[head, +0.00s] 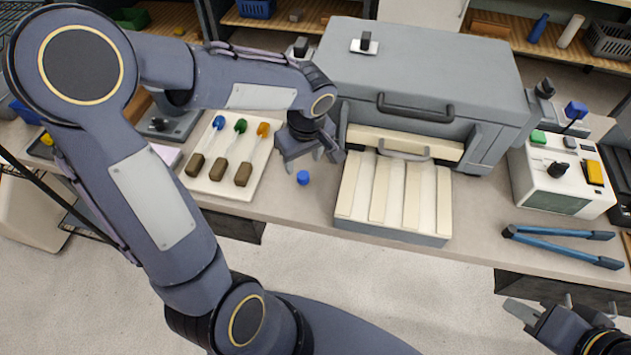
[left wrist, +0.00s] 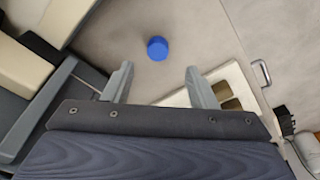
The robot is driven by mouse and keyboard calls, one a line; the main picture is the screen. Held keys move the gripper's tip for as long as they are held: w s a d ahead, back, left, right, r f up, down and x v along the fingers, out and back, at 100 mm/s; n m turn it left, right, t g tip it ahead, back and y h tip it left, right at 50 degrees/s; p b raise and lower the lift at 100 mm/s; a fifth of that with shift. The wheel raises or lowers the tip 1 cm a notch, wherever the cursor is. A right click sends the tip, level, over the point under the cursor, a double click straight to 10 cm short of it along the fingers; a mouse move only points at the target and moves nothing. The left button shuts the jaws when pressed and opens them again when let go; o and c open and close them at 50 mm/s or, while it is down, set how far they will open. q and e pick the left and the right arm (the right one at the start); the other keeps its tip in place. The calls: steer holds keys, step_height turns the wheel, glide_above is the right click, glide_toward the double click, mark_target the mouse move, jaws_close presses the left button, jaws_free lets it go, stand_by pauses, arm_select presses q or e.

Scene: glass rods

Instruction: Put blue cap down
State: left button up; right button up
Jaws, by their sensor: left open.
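The blue cap (head: 303,177) sits on the grey bench top, between the white tray of rods and the grey slotted box. It also shows in the left wrist view (left wrist: 157,48), beyond my fingertips and roughly between them. My left gripper (head: 315,163) is open and empty just behind the cap in the head view; its two fingers show apart in the left wrist view (left wrist: 158,76). Nothing lies between the fingers. My right gripper (head: 545,312) is at the lower right corner, in front of the bench and partly cut off; its jaw state is unclear.
The white tray (head: 262,178) holds rods with blue, green and orange tips and brown ends. The slotted drawer (head: 390,235) of the large grey machine (head: 420,70) stands right of the cap. Blue-handled pliers (head: 565,245) and a white device (head: 540,200) lie further right.

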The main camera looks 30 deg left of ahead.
mark_target(303, 175)
arm_select(q)
steer(key=f, duration=0.7)
steer(key=shift+w+a+f+p, duration=0.3)
steer(key=shift+w+a+p, duration=0.05)
steer(key=shift+w+p, duration=0.05)
steer(key=c, duration=1.1)
steer(key=shift+r, duration=0.1)
steer(key=shift+r, duration=0.55)
steer(key=shift+s+r, duration=0.2)
steer(key=shift+r, duration=1.05)
steer(key=s+d+r, duration=0.1)
steer(key=s+r, duration=0.2)
steer(key=s, duration=0.1)
steer(key=s+d+r+b, duration=0.1)
steer(key=s+r, duration=0.2)
steer(key=s, duration=0.2)
steer(key=s+d+r, duration=0.1)
steer(key=s+r, duration=0.2)
steer(key=s, duration=0.1)
steer(key=shift+s+d+r, duration=0.1)
steer(key=shift+s, duration=0.05)
